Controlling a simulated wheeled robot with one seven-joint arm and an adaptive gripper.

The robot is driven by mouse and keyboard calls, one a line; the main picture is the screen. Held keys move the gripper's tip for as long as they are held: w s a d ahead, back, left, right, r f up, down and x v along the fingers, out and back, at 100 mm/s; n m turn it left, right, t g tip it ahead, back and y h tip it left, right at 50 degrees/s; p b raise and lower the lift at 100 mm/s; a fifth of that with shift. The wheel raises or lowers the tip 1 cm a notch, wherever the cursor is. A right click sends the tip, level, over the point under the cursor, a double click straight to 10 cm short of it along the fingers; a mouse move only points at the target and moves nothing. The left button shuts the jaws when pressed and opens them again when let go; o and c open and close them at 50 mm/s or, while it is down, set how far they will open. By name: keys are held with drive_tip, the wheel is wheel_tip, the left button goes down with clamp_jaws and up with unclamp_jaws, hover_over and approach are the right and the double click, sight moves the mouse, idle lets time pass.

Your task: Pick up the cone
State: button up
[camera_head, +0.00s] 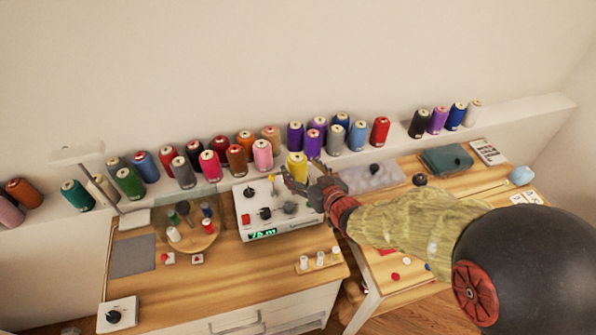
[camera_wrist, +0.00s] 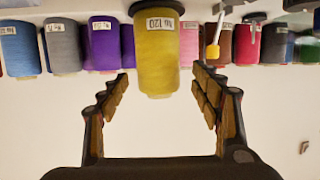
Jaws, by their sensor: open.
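Many thread cones stand in view, and the task does not say which one. A yellow cone (camera_head: 297,166) stands at the back edge of the white control box. My gripper (camera_head: 302,175) is right in front of it and partly covers its lower part. The wrist view seems upside down, and there the yellow cone (camera_wrist: 155,55) with a white "120" label lies between and just beyond the fingertips. My gripper (camera_wrist: 160,84) is open, with a finger on either side and nothing held. I cannot tell whether a finger touches the cone.
A pink cone (camera_head: 262,154) and a purple cone (camera_head: 313,144) stand close by on the back ledge. The white control box (camera_head: 250,222) with knobs lies below my gripper. A round wooden spool stand (camera_head: 198,238) is to the left, and a clear tray (camera_head: 372,177) to the right.

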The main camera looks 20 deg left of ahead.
drive_tip(key=b+x, duration=0.1)
drive_tip(key=x, duration=0.2)
drive_tip(key=shift+w+a, duration=0.15)
drive_tip(key=shift+w, duration=0.15)
drive_tip(key=shift+r, duration=0.1)
drive_tip(key=shift+c, duration=0.9)
drive_tip(key=c, duration=1.3)
